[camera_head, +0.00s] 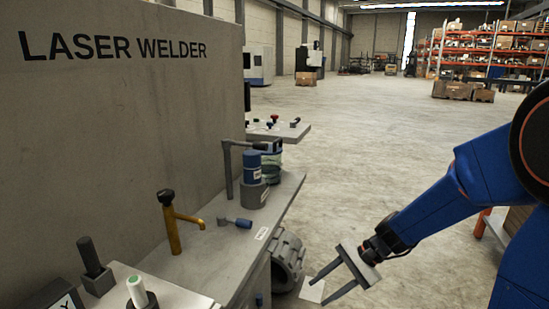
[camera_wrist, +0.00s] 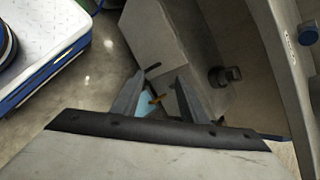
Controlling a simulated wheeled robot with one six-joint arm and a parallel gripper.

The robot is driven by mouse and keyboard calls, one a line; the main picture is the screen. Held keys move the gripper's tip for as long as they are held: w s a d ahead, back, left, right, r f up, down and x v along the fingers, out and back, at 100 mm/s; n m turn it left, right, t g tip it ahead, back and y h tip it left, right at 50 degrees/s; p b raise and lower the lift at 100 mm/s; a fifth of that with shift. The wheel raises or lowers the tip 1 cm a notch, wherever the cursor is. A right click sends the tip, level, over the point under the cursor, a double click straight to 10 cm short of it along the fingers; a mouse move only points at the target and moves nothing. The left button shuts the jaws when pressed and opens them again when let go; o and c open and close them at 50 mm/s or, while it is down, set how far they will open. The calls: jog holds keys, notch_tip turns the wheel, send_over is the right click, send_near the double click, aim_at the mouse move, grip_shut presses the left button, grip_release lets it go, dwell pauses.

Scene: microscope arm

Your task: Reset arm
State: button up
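My gripper (camera_head: 315,292) is in the lower right-centre of the head view. Its two grey fingers are spread apart with nothing visible between them. It is in front of and to the right of the workbench, away from the things on it. The gripper (camera_wrist: 162,88) also shows in the wrist view, pointing toward a grey structure. A grey post with a bent arm and a blue cylinder (camera_head: 252,168) stand on the bench. A gold post with a side arm (camera_head: 173,225) stands nearer. I cannot tell for certain which of these is the microscope arm.
The bench (camera_head: 225,262) runs along the left under a "LASER WELDER" panel (camera_head: 120,130). A blue-handled piece (camera_head: 235,222) lies on it. A ribbed grey cylinder (camera_head: 287,260) is beside the bench, below its top. Open floor (camera_head: 380,140) lies beyond; shelves (camera_head: 490,50) stand far right.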

jog(key=s+d+r+n+t+h, duration=0.2)
jog(key=s+d+r+n+h, duration=0.2)
jog(key=s, duration=0.5)
jog(key=s+d+r+n+t+h, duration=0.3)
jog(key=s+d+r+n, duration=0.3)
jog(key=d, duration=0.5)
jog(key=s+r+h, duration=0.1)
jog(key=s+r, duration=0.1)
jog(key=s, duration=0.1)
jog(key=shift+s+r+h, duration=0.15)
jog(key=shift+s+h, duration=0.25)
